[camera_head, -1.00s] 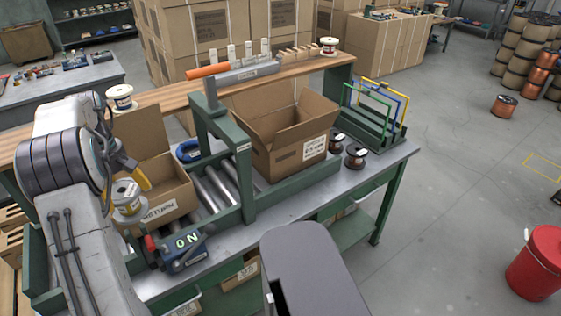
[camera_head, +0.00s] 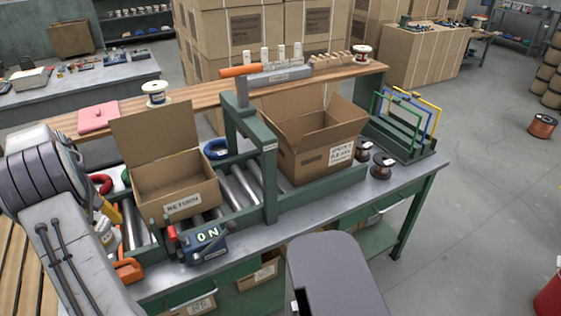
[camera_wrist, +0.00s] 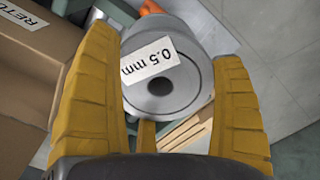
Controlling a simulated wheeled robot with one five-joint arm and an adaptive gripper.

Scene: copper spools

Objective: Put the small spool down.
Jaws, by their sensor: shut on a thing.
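The small spool (camera_wrist: 172,72) is grey-white with a "0.5 mm" label and a dark centre hole. My gripper (camera_wrist: 165,48) has yellow fingers on both sides of it, shut on the spool in the wrist view. In the head view the spool (camera_head: 104,232) shows only in part beside my arm, left of the open RETURN box (camera_head: 147,194). My arm hides much of the gripper there. The RETURN box also lies at the left of the wrist view (camera_wrist: 30,75), apart from the spool.
A conveyor with rollers (camera_head: 240,190) runs under a green frame (camera_head: 268,185). A larger open carton (camera_head: 310,155) and dark spools (camera_head: 381,166) stand to the right. The ON control box (camera_head: 203,243) sits in front. A white spool (camera_head: 155,94) stands on the wooden shelf.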

